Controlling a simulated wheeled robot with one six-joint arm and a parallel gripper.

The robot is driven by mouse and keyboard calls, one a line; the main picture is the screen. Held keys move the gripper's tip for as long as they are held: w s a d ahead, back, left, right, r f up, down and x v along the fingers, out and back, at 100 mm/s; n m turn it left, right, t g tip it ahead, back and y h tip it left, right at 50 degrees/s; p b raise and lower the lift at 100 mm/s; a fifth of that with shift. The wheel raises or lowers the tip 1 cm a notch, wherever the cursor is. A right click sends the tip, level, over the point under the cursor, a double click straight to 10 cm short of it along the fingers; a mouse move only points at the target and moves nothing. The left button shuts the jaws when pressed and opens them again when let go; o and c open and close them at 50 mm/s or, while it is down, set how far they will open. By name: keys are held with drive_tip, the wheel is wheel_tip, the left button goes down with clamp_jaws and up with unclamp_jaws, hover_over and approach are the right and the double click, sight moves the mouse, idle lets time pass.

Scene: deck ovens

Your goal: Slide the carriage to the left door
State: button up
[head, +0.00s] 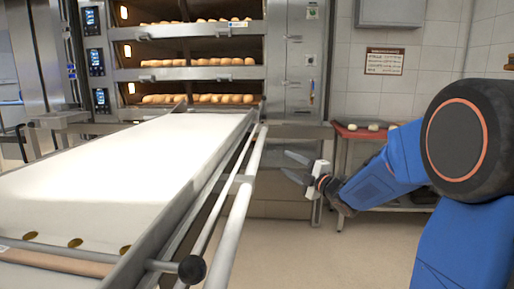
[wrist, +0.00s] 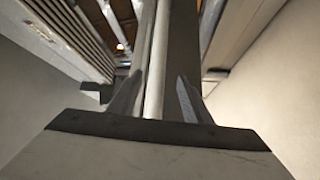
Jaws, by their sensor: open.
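The carriage (head: 130,150) is a long loader with a white belt and metal side rails, reaching from the near left up to the oven front. A round grey push bar (head: 232,230) runs along its right side, with a black knob (head: 192,268) near its close end. My gripper (head: 284,163) is open and empty, to the right of the bar with its fingers pointing left. In the wrist view, a pale bar (wrist: 155,75) shows between my two fingers (wrist: 158,100); I cannot tell its depth. The oven (head: 190,58) has three lit decks with loaves.
A side table with a red top (head: 365,133) holds a few dough pieces, behind my arm. A metal oven cabinet (head: 298,60) stands right of the decks. A wall sign (head: 385,62) hangs behind. The floor (head: 310,255) right of the carriage is clear.

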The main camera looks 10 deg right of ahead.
sight(259, 147)
drive_tip(key=shift+n+y, duration=0.3)
drive_tip(key=x, duration=1.7)
drive_tip(key=shift+w+a, duration=0.25)
drive_tip(key=shift+w, duration=0.1)
clamp_jaws()
